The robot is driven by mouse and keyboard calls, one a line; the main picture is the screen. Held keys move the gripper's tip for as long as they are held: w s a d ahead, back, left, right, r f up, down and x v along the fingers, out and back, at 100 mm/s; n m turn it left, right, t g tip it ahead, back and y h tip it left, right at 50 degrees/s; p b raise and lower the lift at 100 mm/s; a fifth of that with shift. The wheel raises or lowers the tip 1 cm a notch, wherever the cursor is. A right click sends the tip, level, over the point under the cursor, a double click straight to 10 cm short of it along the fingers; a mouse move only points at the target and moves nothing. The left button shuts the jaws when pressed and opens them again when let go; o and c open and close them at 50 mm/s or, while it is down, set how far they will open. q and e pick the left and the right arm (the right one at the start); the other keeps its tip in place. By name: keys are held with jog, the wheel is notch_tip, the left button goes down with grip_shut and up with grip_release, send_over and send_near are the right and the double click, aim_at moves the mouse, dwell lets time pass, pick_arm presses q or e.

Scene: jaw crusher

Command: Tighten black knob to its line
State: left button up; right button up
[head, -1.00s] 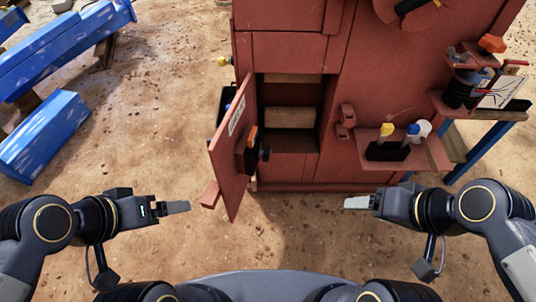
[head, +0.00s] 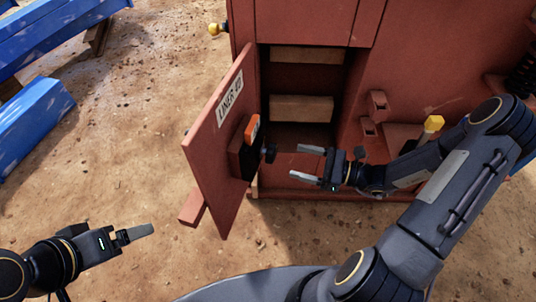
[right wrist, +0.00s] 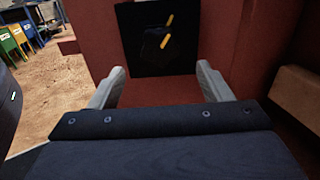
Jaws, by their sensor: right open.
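The black knob (head: 268,153) sticks out from a black block on the inner face of the open red door (head: 213,135). In the right wrist view the knob (right wrist: 152,42) is dark on a black plate. It bears a slanted yellow line, with a second short yellow line on the plate just above it. The two lines look close but not in one straight run. My right gripper (head: 307,162) is open and empty, a short way to the right of the knob, its fingers pointing at it. My left gripper (head: 140,233) is low at the left, far from the door; its jaw gap is unclear.
The door carries a "LINER 02" label (head: 230,98) and an orange part (head: 252,128) above the knob. The open red cabinet (head: 305,30) stands behind my right gripper. A yellow-topped item (head: 433,123) sits on a shelf at right. Blue beams (head: 50,40) lie at left.

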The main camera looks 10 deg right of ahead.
aim_at(274, 155)
jog(key=b+x, duration=0.1)
jog(key=x, duration=0.6)
jog(key=shift+w+a, duration=0.2)
jog(key=shift+a, duration=0.15)
jog(key=shift+c, duration=0.3)
jog(key=c, duration=0.9)
jog(key=shift+r+m+p, duration=0.15)
jog(key=shift+m+p, duration=0.35)
jog(key=shift+p, duration=0.25)
jog(key=m+p, duration=0.3)
jog(key=shift+s+r, duration=0.1)
jog(key=m+p, duration=0.2)
jog(key=m, duration=0.1)
jog(key=shift+p, duration=0.4)
jog(key=m+p, duration=0.3)
jog(key=m, duration=0.2)
jog(key=shift+m+p, duration=0.9)
jog(key=shift+m, duration=1.5)
